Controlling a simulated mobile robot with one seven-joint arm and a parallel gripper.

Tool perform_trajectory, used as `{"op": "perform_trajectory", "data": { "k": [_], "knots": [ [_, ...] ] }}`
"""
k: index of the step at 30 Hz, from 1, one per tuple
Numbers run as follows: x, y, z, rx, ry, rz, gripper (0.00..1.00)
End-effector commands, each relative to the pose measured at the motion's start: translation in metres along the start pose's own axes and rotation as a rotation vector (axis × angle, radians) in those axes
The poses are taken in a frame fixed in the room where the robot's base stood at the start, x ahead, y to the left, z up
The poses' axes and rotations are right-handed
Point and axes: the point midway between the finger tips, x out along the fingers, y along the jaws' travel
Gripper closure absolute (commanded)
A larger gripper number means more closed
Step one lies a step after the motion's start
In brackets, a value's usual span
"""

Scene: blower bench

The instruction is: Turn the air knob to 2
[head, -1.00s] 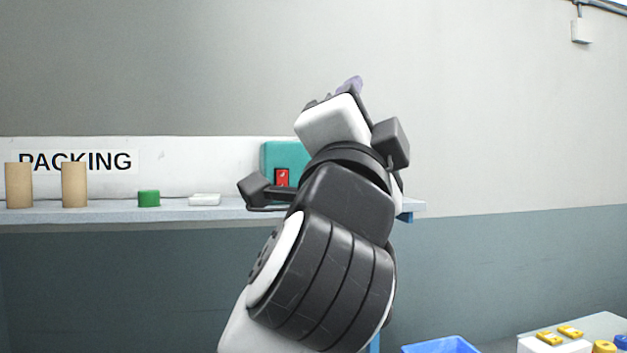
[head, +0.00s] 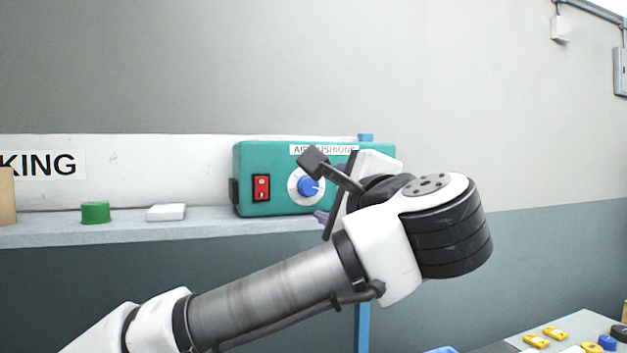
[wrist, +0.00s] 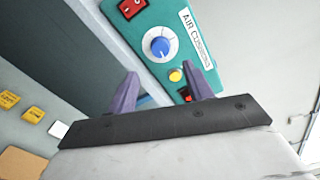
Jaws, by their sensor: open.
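The teal AIR CUSHIONS box (head: 284,150) stands on the shelf. Its blue air knob (head: 308,187) sits on a white round dial, partly covered by my arm in the head view. In the wrist view the knob (wrist: 160,47) is unobstructed, beyond the fingertips. The dial numbers are too small to read, so I cannot tell its setting. My gripper (wrist: 163,86) is open and empty, its purple fingers spread apart. The knob lies ahead of the gap between them, not between the fingers.
The box also has a red rocker switch (head: 261,187), a yellow button (wrist: 175,75) and a small red part (wrist: 185,93). Yellow blocks (head: 545,338) lie at lower right.

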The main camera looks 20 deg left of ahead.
Motion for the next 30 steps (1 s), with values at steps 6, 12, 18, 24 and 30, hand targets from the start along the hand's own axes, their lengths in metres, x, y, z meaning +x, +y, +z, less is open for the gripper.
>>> {"op": "perform_trajectory", "data": {
  "k": [6,12,18,24,30],
  "knots": [
    [0.047,-0.003,0.002,-0.001,-0.001,0.003,0.49],
    [0.075,-0.003,0.001,-0.002,0.0,0.0,0.49],
    [0.085,-0.001,0.0,-0.002,0.001,-0.002,0.49],
    [0.085,0.0,0.0,-0.002,0.001,-0.002,0.49],
    [0.085,0.0,0.0,-0.002,0.001,-0.002,0.7]
  ]
}}
